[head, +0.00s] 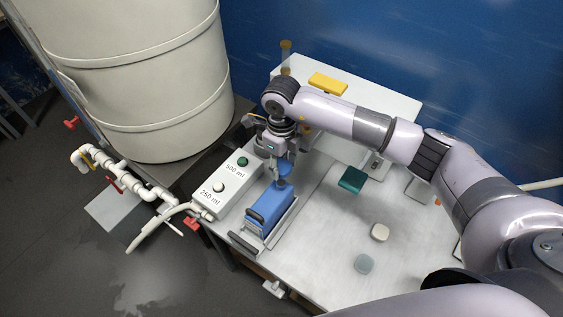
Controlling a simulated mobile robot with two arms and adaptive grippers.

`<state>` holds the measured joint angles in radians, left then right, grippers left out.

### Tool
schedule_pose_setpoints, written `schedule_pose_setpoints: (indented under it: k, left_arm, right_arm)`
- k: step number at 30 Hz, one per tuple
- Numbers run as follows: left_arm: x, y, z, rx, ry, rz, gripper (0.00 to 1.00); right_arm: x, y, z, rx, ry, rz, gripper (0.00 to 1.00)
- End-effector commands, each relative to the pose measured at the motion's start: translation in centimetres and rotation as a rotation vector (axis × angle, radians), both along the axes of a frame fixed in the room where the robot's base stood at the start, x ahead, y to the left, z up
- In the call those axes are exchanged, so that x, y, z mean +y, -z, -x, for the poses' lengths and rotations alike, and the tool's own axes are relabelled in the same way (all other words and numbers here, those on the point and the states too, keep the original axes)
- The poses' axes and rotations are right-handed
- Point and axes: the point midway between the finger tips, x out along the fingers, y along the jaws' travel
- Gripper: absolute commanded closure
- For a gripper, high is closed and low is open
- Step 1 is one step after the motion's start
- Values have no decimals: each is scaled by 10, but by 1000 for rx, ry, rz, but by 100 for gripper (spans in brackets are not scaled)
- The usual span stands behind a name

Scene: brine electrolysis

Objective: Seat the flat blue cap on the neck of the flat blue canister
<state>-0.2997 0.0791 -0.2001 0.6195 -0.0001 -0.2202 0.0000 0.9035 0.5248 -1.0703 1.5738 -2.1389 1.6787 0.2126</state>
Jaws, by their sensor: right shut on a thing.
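The flat blue canister (266,206) stands in a grey metal holder on the white table, beside the control box. My right gripper (283,153) reaches in from the right and points down above the canister's far end. It is shut on a small blue piece, which looks like the flat blue cap (285,168). The cap is over the canister's neck area (283,183); whether it touches the neck I cannot tell. The gripper partly hides the cap. My left gripper is not in view.
A control box (225,184) marked 500 ml and 250 ml stands left of the canister. A large pale tank (150,80) and white pipes are further left. A teal block (352,180), a beige piece (380,232) and a grey-green piece (363,263) lie to the right.

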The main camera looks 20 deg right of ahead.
Motion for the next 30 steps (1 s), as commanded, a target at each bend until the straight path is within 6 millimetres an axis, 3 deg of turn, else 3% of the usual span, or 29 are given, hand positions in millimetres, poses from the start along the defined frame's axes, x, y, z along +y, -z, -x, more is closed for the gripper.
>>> schedule_pose_setpoints:
  k: [14,30]
  left_arm:
    - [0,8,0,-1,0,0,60]
    - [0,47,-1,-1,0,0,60]
  right_arm:
    - [0,2,-1,-1,-2,1,76]
    - [0,46,-1,-1,-3,-1,76]
